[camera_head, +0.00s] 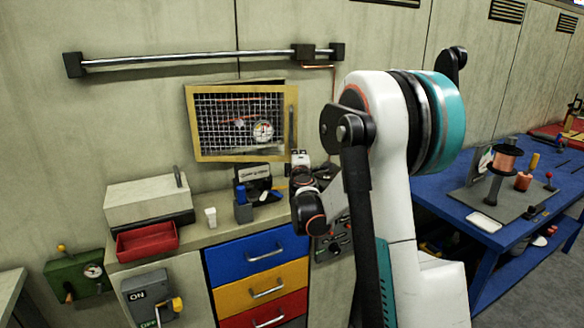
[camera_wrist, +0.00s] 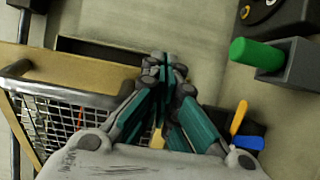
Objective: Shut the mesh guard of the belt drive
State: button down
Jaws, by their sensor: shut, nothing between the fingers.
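The mesh guard (camera_head: 191,123) is a yellow-framed wire-mesh door on the wall above the counter. Its dark vertical handle (camera_head: 291,128) is on the right side. A dark gap shows above the frame, and the guard looks a little ajar. A gauge and reddish parts show behind the mesh. In the wrist view the guard's frame (camera_wrist: 85,73) and mesh fill the left, with a dark gap between frame and wall. My gripper (camera_head: 300,156) is shut and empty near the guard's lower right corner. Its fingertips (camera_wrist: 163,62) are right of the frame; contact cannot be told.
A steel rail (camera_head: 190,60) runs along the wall above the guard. A grey box (camera_head: 145,200), a red tray (camera_head: 147,241) and a white cup (camera_head: 211,217) are below left. A green-ended block (camera_wrist: 285,62) is at right in the wrist view. A blue table (camera_head: 440,195) stands right.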

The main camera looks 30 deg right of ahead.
jog(key=w+d+n+t+y, duration=0.1)
jog(key=w+d+n+y, duration=0.1)
jog(key=w, duration=0.6)
jog(key=w+d+n+t+y+p, duration=0.1)
jog(key=w+d+n+y, duration=0.2)
jog(key=w+y, duration=0.3)
jog(key=shift+w+d, duration=0.8)
jog(key=shift+w, duration=0.15)
